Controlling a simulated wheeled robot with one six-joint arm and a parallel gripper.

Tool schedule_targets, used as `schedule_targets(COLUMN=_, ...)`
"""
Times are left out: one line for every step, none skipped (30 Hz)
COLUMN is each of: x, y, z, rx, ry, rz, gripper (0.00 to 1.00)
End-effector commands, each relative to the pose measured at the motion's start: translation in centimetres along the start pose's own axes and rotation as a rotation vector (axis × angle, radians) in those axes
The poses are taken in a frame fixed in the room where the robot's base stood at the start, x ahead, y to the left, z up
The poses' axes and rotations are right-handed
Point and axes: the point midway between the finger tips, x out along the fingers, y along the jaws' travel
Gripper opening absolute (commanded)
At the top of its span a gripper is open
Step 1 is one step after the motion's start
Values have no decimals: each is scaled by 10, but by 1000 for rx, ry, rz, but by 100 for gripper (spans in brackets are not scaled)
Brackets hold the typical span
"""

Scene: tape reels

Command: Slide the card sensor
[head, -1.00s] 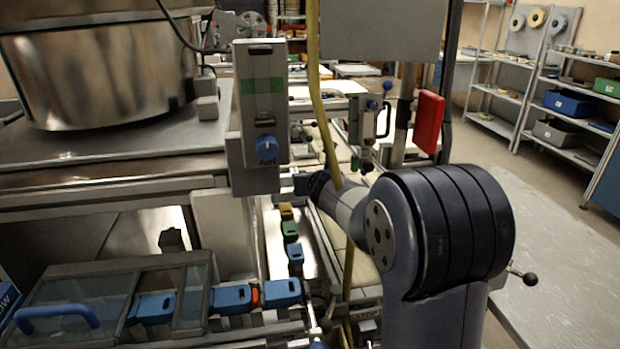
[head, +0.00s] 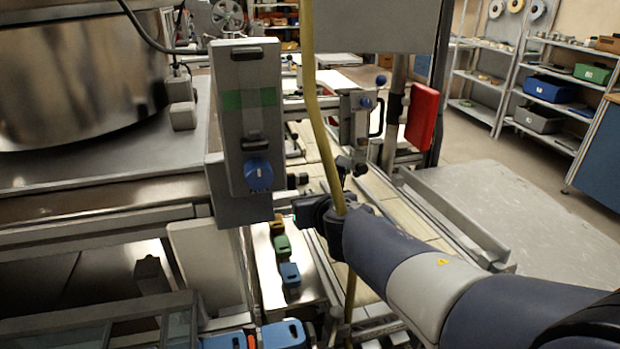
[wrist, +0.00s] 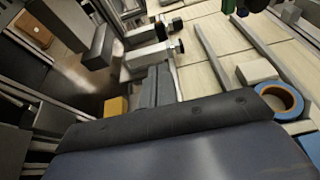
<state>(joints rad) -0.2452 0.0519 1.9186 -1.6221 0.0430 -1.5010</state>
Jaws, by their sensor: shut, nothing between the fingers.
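My gripper (head: 303,212) is beside the yellow hose, below and right of a grey box with a blue knob. It is shut and empty; its dark jaws also show in the wrist view (wrist: 156,88). No part is clearly marked as the card sensor. A grey bracket unit (head: 354,122) with blue ball knobs and a black handle stands beyond my gripper, apart from it, and may be it. In the wrist view, a metal block with a dark knob (wrist: 150,56) lies just beyond the jaws; I cannot tell if they touch.
The grey box (head: 246,120) and yellow hose (head: 322,125) hang close to my arm. Yellow, green and blue blocks (head: 283,246) sit in a channel below. A red box (head: 422,115) is on a post. A blue-rimmed tape reel (wrist: 283,100) lies at right in the wrist view.

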Motion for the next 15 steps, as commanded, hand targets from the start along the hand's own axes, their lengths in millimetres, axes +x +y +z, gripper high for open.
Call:
schedule_targets(x=1, y=1, z=-1, rx=-2, ry=0, rz=2, gripper=0)
schedule_targets(x=3, y=1, z=-2, rx=-2, ry=1, rz=2, gripper=0)
schedule_targets(x=7, y=1, z=-3, rx=-2, ry=2, rz=2, gripper=0)
schedule_targets(x=11, y=1, z=-3, rx=-2, ry=2, rz=1, gripper=0)
schedule_targets(x=15, y=1, z=-3, rx=-2, ry=1, rz=1, gripper=0)
schedule_targets(x=21, y=1, z=-4, rx=-2, ry=2, rz=1, gripper=0)
schedule_targets(x=26, y=1, z=-4, rx=-2, ry=2, rz=1, gripper=0)
schedule_targets(x=31, y=1, z=-4, rx=-2, ry=2, rz=1, gripper=0)
schedule_targets(x=38, y=1, z=-4, rx=-2, ry=2, rz=1, gripper=0)
schedule_targets(x=44, y=1, z=-4, rx=-1, ry=2, rz=1, gripper=0)
schedule_targets(x=49, y=1, z=-4, rx=-1, ry=3, rz=1, gripper=0)
schedule_targets(x=56, y=1, z=-4, rx=-1, ry=2, rz=1, gripper=0)
schedule_targets(x=62, y=1, z=-5, rx=-1, ry=3, rz=1, gripper=0)
schedule_targets(x=67, y=1, z=-3, rx=-1, ry=2, rz=1, gripper=0)
schedule_targets(x=74, y=1, z=-4, rx=0, ry=3, rz=1, gripper=0)
